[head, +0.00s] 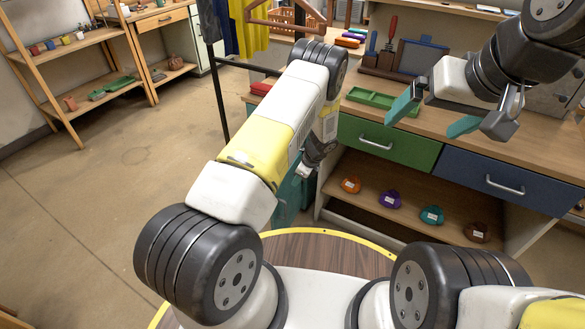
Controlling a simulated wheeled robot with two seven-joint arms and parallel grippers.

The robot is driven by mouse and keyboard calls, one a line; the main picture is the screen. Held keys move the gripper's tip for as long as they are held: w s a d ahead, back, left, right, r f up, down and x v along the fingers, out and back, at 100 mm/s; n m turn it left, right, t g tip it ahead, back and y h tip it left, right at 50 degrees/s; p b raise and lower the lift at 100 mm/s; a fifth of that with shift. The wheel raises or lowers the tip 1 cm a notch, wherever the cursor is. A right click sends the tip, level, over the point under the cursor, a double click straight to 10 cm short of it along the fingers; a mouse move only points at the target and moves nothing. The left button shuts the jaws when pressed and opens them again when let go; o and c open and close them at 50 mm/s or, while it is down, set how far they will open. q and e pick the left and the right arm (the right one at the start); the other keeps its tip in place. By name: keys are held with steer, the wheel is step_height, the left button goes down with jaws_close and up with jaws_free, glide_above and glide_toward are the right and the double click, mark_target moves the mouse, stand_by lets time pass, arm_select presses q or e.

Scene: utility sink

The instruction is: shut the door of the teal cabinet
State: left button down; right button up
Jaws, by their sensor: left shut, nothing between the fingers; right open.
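The teal cabinet (286,203) stands low beside the left end of the workbench, mostly hidden behind my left arm. Only a narrow teal strip of it shows, and I cannot tell how far its door stands open. My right gripper (436,113) is open and empty, with teal fingertips, above the workbench top.
The workbench has a green drawer (388,145) and a blue drawer (507,180), both shut. Several coloured items sit on its lower shelf. A green tray (382,102) lies on top. A clothes rack (219,95) stands left of my arm. The floor at left is clear.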

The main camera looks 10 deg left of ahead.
arm_select(q)
steer(key=w+a+f, duration=0.2)
steer(key=a+f, duration=0.5)
steer(key=f, duration=0.2)
steer(key=shift+a+f, duration=0.2)
steer(key=shift+a, duration=0.15)
